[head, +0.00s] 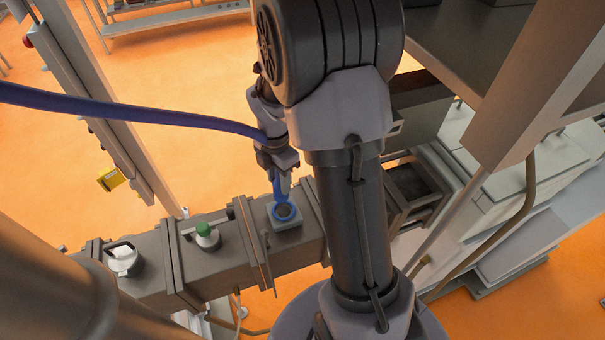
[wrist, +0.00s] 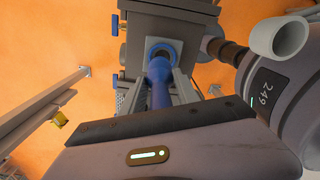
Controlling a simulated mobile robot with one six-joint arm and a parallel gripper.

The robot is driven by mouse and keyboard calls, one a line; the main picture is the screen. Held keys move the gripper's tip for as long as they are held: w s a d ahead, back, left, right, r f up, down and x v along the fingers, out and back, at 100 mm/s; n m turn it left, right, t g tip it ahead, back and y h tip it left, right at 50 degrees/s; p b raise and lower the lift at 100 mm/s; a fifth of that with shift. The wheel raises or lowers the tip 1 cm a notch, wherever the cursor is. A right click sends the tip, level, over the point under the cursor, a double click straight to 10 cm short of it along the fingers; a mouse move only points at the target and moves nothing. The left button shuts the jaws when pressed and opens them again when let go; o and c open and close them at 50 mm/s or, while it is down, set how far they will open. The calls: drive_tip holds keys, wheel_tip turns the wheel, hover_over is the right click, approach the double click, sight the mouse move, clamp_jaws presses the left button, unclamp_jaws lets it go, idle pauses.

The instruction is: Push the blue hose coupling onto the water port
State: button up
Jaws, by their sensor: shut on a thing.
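The blue hose coupling (wrist: 159,94) sits between the two fingers of my gripper (wrist: 161,82) in the wrist view. My gripper (head: 281,182) is shut on it, just above the grey barrel block in the head view. The water port (wrist: 160,46) is a round opening with a blue rim on a square face, directly ahead of the coupling. It also shows in the head view (head: 284,212). The coupling's front end overlaps the port in the picture; I cannot tell whether they touch. A dark blue hose (head: 130,113) runs from the left edge to my gripper.
A green-capped fitting (head: 206,231) and a white-capped one (head: 124,260) stand on the barrel to the left. A grey post with a yellow box (head: 110,180) rises at the left. Grey machine housings stand at the right. The orange floor is open behind.

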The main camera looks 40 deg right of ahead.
sight(282, 196)
drive_tip(key=shift+w+f, duration=0.1)
drive_tip(key=shift+f, duration=0.05)
drive_tip(key=shift+s+f, duration=0.1)
drive_tip(key=shift+s, duration=0.15)
drive_tip(key=f+b, duration=0.5)
drive_tip(key=shift+s+f, duration=0.2)
drive_tip(key=shift+s, duration=0.1)
drive_tip(key=shift+w+r, duration=0.1)
drive_tip(key=shift+f, duration=0.65)
idle(0.5)
drive_tip(key=o, duration=1.3)
drive_tip(key=shift+o, duration=0.2)
